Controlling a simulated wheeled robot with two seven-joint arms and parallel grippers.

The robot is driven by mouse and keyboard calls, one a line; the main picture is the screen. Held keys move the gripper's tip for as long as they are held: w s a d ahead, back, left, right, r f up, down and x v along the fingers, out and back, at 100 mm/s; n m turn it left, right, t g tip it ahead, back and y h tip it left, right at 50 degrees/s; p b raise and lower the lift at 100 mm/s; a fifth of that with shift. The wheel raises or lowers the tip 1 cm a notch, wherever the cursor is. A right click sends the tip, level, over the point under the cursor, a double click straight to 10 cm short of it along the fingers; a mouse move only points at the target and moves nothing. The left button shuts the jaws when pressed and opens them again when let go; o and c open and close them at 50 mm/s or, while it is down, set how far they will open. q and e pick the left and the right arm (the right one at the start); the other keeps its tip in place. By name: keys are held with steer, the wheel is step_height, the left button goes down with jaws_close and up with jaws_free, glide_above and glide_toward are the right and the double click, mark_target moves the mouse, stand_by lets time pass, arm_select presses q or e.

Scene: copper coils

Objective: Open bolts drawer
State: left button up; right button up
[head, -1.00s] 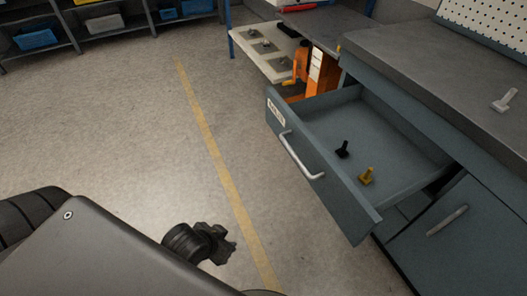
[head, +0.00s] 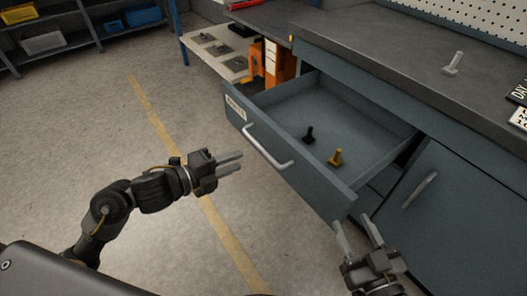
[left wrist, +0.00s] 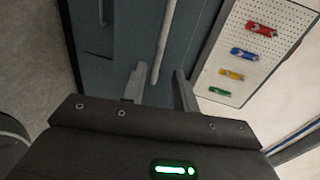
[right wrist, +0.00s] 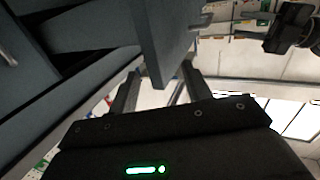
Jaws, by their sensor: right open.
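The labelled drawer (head: 318,188) stands pulled out from the grey-blue bench in the head view; its label is too blurred to read surely. Its silver bar handle (head: 266,150) runs along the front, and also shows in the left wrist view (left wrist: 163,40). My right gripper (head: 356,222) is open and empty, near the drawer front's lower right corner; contact cannot be told.
The bench top (head: 390,60) carries a grey bolt (head: 453,65). A closed cabinet door (head: 450,200) with a handle is right of the drawer. A white-topped table (head: 205,55) and orange unit stand behind. Shelves with bins (head: 45,42) are far left. The floor left of the drawer is clear.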

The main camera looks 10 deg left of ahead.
mark_target(264, 149)
arm_select(q)
steer(key=shift+b+x, duration=0.8)
steer(key=shift+x, duration=4.3)
arm_select(e)
steer(key=shift+s+a+r+n+t+y, duration=0.15)
steer(key=shift+s+a+r+t+y, duration=0.1)
steer(key=shift+r+t+y, duration=0.45)
steer(key=shift+s+a+r+n+t+y, duration=0.25)
steer(key=shift+r+y, duration=0.25)
steer(key=shift+r, duration=0.55)
steer(key=shift+s+a+r+n+t+y, duration=0.15)
steer(key=shift+a+r+t+y, duration=0.15)
steer(key=shift+r+t+y, duration=0.4)
arm_select(q)
steer(key=shift+c, duration=0.2)
arm_select(e)
steer(key=shift+r+g, duration=0.15)
steer(key=shift+g, duration=0.1)
arm_select(q)
jaws_close()
